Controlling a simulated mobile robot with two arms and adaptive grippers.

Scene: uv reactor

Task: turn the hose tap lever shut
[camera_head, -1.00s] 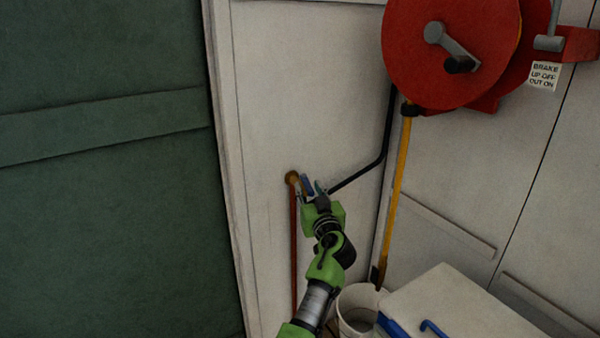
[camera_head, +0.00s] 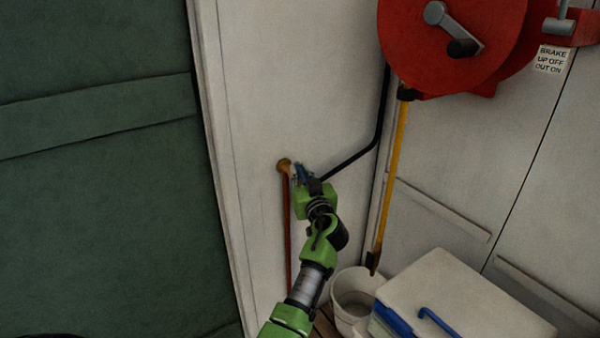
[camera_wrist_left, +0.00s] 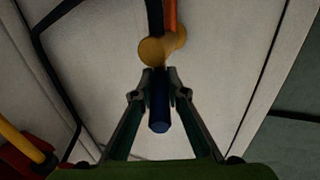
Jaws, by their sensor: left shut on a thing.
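The hose tap is a brass fitting (camera_head: 284,165) on the white wall, with a copper-coloured pipe running down from it and a black hose leading off to the right. Its blue lever (camera_wrist_left: 159,112) shows in the left wrist view, between my fingers and below the brass body (camera_wrist_left: 160,48). My left gripper (camera_head: 300,172) is at the tap in the head view, and its fingers (camera_wrist_left: 160,80) are shut on the blue lever. In the head view the gripper hides most of the lever. My right gripper is not in view.
A red hose reel (camera_head: 455,40) is on the wall at upper right, with a yellow hose (camera_head: 396,170) hanging from it. A white bucket (camera_head: 345,308) and a white-lidded box (camera_head: 460,300) stand at lower right. A green panel (camera_head: 95,200) fills the left.

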